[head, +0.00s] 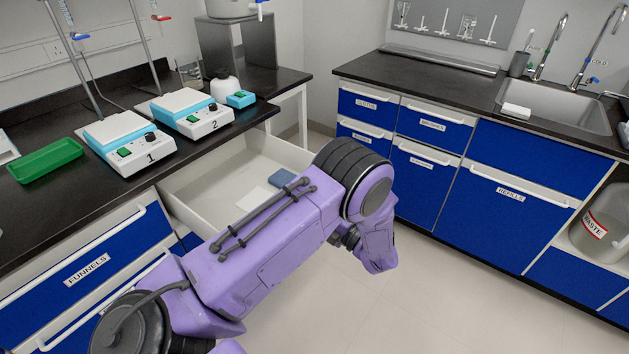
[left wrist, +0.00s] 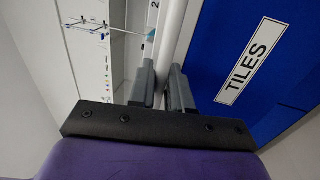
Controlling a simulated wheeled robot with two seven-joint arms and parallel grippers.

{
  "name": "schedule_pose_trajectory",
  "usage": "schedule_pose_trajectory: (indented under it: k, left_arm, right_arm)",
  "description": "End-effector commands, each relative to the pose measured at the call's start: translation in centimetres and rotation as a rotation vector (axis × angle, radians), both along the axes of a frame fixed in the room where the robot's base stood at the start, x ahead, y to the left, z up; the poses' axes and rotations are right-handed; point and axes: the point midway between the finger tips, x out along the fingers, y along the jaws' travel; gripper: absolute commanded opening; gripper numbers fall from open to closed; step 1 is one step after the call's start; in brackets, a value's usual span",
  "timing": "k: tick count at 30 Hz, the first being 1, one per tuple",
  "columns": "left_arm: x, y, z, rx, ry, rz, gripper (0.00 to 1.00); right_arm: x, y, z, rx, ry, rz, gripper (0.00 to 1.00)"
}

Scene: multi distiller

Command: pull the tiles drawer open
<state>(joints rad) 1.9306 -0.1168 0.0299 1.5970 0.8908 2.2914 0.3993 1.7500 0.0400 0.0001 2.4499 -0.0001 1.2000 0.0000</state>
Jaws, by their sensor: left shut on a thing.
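The tiles drawer (head: 225,165) stands well out from under the left bench in the head view, its white inside showing. A white flat piece (head: 252,200) and a blue-grey one (head: 283,178) lie in it. My purple left arm covers part of the drawer and hides its front there. In the left wrist view, the blue drawer front (left wrist: 285,75) carries the TILES label (left wrist: 250,60). My left gripper (left wrist: 163,70) is shut on the light bar handle (left wrist: 174,30), one finger on each side of it. My right gripper is in neither view.
Numbered hotplates 1 (head: 128,142) and 2 (head: 192,113) and a green tray (head: 45,160) stand on the left bench. The funnels drawer (head: 88,265) is lower left. Blue cabinets with a sink (head: 555,105) stand at right. Pale floor (head: 400,310) between is clear.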

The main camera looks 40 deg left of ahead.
Motion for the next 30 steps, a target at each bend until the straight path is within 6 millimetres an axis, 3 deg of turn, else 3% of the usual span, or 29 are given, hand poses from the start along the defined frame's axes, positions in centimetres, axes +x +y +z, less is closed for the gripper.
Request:
schedule_pose_trajectory:
  k: [1,2,3,13,24,30]
  left_arm:
    - [-0.1,0.0,-0.1,-0.001,0.001,0.003,0.0]
    - [-0.1,0.0,-0.1,-0.001,0.001,0.003,0.28]
    - [-0.1,0.0,-0.1,-0.001,0.001,0.003,0.33]
    - [0.1,-0.5,-0.2,0.0,-0.001,0.0,0.33]
    - [0.9,-8.3,-2.0,0.0,-0.001,-0.002,0.33]
    - [1.1,-10.2,-2.2,0.0,0.0,0.001,0.33]
  right_arm:
    - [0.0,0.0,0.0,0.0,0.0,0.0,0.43]
    - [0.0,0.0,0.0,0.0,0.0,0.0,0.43]
    - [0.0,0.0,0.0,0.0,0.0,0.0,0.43]
    - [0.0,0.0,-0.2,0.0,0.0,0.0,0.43]
    - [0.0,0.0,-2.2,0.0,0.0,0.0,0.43]
    - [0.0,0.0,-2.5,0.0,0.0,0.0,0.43]
